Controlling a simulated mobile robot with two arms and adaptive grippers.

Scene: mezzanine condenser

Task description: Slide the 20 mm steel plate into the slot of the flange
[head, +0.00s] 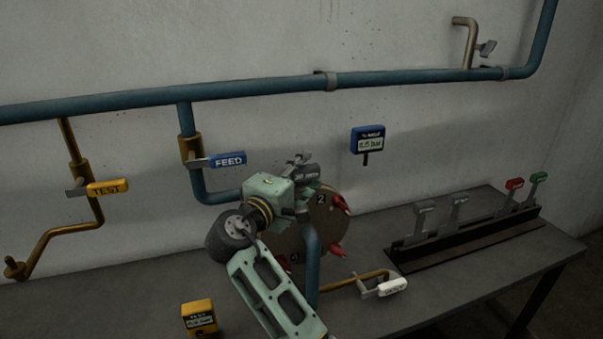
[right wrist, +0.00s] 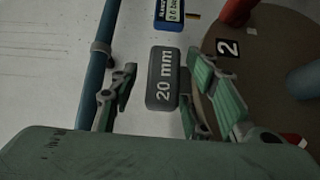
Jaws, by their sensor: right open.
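The 20 mm steel plate shows as a dark grey tag lettered "20 mm" (right wrist: 162,79) in the right wrist view. It also shows small at the top of the flange in the head view (head: 307,172). My right gripper (head: 302,168) is open, with its fingers (right wrist: 158,92) on either side of the tag and gaps visible between. The flange (head: 325,222) is a brown disc with number labels and red clamps; it also shows in the right wrist view (right wrist: 265,60). The slot and the plate's lower part are hidden. My left gripper is not in view.
A rack (head: 465,240) with several tagged plates stands on the bench (head: 400,312) at right. A blue pipe (head: 312,265) rises before the flange. A blue gauge (head: 367,140) hangs behind. A white-tagged valve (head: 391,286) and yellow gauge (head: 199,317) stand in front.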

